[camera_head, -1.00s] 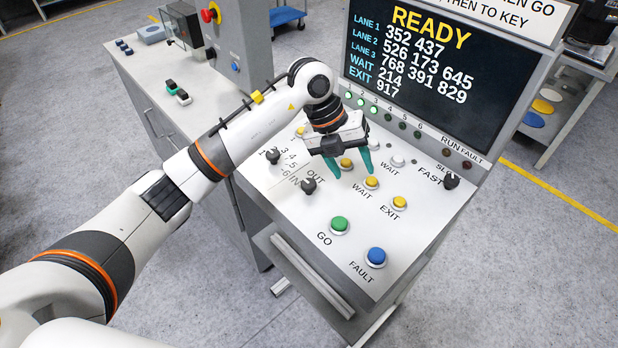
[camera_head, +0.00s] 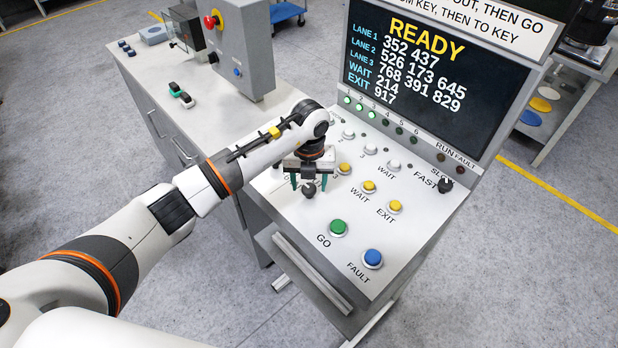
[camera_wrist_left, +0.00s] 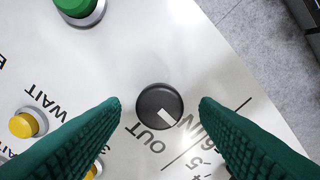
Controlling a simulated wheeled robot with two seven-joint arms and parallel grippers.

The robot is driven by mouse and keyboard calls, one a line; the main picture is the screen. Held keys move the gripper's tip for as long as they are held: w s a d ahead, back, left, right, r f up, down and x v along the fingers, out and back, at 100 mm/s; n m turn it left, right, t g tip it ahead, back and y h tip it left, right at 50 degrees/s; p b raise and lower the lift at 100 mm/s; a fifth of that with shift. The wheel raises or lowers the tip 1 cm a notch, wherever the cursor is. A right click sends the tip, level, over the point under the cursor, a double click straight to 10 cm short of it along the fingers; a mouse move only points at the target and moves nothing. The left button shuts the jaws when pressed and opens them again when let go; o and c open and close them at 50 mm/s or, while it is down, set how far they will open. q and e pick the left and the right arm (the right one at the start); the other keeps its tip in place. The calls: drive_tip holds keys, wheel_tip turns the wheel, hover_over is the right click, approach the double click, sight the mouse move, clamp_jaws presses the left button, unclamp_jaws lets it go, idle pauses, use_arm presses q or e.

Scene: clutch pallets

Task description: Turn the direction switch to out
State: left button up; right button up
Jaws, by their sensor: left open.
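The direction switch is a round black knob (camera_head: 308,191) on the sloping console top, near its left edge. In the left wrist view the knob (camera_wrist_left: 160,102) sits midway between my fingertips. Its white mark points down and slightly right, between the OUT lettering at lower left and the IN lettering at right. My left gripper (camera_head: 309,183) is open, its teal fingers pointing down on either side of the knob. Both fingers stand apart from the knob in the wrist view; their exact height above the panel is unclear. My right gripper is out of view.
A green GO button (camera_head: 338,228), a blue FAULT button (camera_head: 373,258) and several yellow buttons lie to the right. A black speed knob (camera_head: 445,185) is at the far right. The screen (camera_head: 430,75) reads READY. My left arm hides the console's upper-left part.

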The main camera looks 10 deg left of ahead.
use_arm(q)
drive_tip(key=shift+f, duration=0.55)
drive_tip(key=c, duration=1)
drive_tip(key=shift+f+m+b, duration=0.15)
drive_tip(key=shift+m+b, duration=0.55)
drive_tip(key=shift+b, duration=0.25)
drive_tip(key=m+b, duration=0.8)
drive_tip(key=b, duration=0.2)
drive_tip(key=shift+r+m+b, duration=0.2)
drive_tip(key=shift+m+b, duration=0.8)
drive_tip(key=shift+m, duration=0.3)
